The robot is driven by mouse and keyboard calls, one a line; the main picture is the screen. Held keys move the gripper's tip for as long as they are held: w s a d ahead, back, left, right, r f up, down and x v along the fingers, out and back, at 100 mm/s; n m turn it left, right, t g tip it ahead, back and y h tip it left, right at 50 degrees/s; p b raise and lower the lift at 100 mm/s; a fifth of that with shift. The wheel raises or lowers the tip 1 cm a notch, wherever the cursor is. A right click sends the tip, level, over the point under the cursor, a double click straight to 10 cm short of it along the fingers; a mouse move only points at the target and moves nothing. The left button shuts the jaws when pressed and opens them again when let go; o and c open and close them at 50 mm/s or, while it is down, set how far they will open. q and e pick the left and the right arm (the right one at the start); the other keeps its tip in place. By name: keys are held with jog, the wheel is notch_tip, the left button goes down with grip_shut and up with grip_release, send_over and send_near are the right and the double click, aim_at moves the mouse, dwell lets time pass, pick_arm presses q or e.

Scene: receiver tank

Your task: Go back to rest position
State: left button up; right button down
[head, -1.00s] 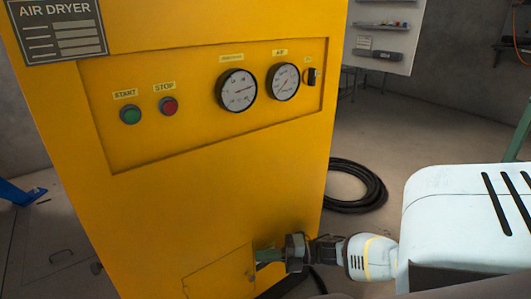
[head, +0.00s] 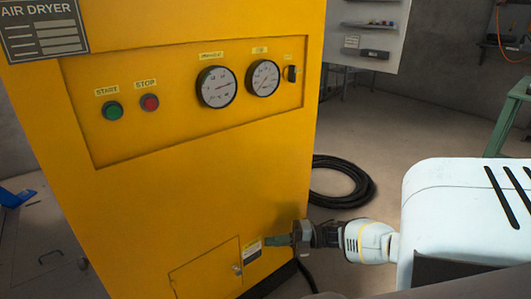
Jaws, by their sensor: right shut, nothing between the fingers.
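My right gripper (head: 278,240) is low in front of the lower right part of the yellow air dryer (head: 150,205). Its green fingers point left and are shut, with nothing held between them. I cannot tell whether the fingertips touch the cabinet. My right arm comes in from the right edge. My left gripper is not in view.
The dryer panel has a green START button (head: 112,110), a red STOP button (head: 149,102), two gauges and a small black switch (head: 290,74). A black hose coil (head: 342,182) lies right of the dryer. A green bench (head: 508,115) stands at the right. Open floor lies between.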

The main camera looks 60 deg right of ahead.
jog(key=shift+s+d, duration=0.15)
jog(key=shift+d, duration=1.1)
